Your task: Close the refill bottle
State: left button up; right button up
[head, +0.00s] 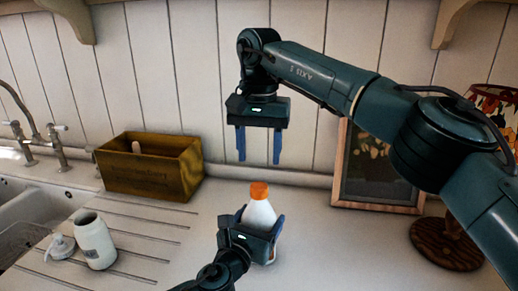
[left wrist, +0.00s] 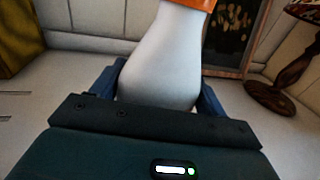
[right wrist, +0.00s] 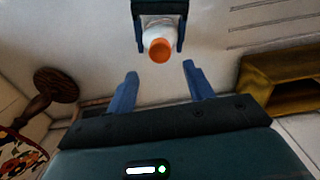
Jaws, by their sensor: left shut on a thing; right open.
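The white refill bottle (head: 259,214) stands upright on the counter with an orange cap (head: 259,190) on its top. How tightly the cap sits cannot be told. My left gripper (head: 251,226) is shut on the bottle's body from the front; the bottle fills the space between its fingers in the left wrist view (left wrist: 163,60). My right gripper (head: 259,160) is open and empty, pointing down just above the cap. In the right wrist view the cap (right wrist: 159,50) lies beyond the open fingers, apart from them.
A wooden box (head: 150,172) stands left of the bottle by the wall. A framed picture (head: 378,175) and a lamp with a wooden base (head: 446,243) are at right.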

aim_at(259, 186)
jog(key=shift+f, duration=4.05)
